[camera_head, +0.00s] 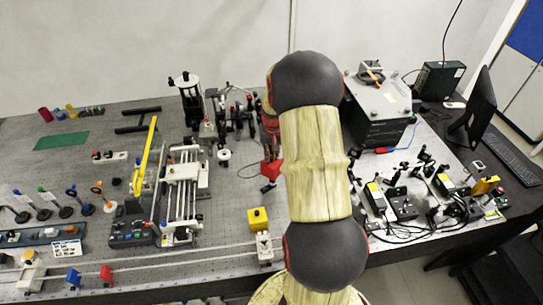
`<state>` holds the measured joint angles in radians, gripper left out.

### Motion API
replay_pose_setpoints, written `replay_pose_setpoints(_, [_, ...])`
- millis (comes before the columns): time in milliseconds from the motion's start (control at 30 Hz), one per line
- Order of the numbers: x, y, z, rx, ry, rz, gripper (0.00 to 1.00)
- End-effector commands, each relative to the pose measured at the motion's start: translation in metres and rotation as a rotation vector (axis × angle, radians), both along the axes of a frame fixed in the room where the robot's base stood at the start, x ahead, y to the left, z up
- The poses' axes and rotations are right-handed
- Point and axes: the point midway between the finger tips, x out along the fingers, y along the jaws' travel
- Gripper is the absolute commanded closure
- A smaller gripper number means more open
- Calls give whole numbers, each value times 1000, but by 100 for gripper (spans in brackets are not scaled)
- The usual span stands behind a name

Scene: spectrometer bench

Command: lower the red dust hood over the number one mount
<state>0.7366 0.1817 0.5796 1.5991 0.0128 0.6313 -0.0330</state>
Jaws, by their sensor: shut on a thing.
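A red box-like piece, which looks like the red dust hood (270,168), shows just left of my arm, near the middle of the bench. My gripper (272,152) is mostly hidden behind my arm. Its dark end shows just above the red piece and is shut on it. The hood looks tilted; I cannot tell its height above the bench. A small dark part (268,187) lies just below it. I cannot make out any number, so I cannot tell which mount is number one.
A yellow block (258,218) sits on a white rail carriage (264,246) below the hood. A stage with a yellow bar (146,155) stands left. Small blue (73,276) and red (107,273) pieces stand front left. A black box (378,125) and cabled optics stand right.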

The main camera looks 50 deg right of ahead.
Motion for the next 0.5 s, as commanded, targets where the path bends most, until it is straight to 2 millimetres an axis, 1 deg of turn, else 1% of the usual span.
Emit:
replay_pose_setpoints(300, [0,0,-2,0,0,0,100])
replay_pose_setpoints(333, [0,0,-2,0,0,0,86])
replay_pose_setpoints(500, [0,0,-2,0,0,0,76])
